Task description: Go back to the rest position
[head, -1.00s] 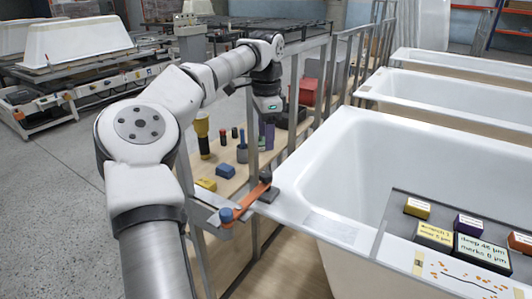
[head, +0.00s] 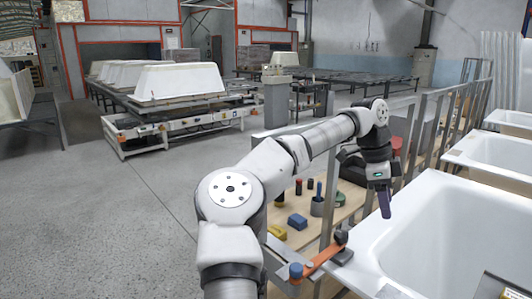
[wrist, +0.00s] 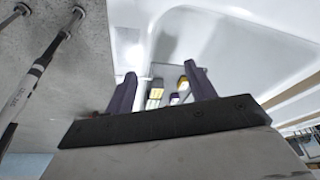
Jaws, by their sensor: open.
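My gripper (head: 385,203) has dark purple fingers and points down in the head view, seen in front of the near white bathtub shell (head: 440,222). The wrist view shows my gripper (wrist: 160,78) with its two fingers apart and nothing held between them. Beyond the fingers in the wrist view, a yellow-topped block (wrist: 156,88) shows small on a grey board, with more blocks beside it. My arm reaches from the bottom centre up to the right, bent at the elbow.
A bench with a blue block (head: 297,221), a yellow block (head: 277,231) and a grey cup (head: 317,206) stands beside the near tub. An orange-handled tool (head: 322,257) lies at the metal frame. More tubs (head: 495,155) stand behind. The floor at left is open.

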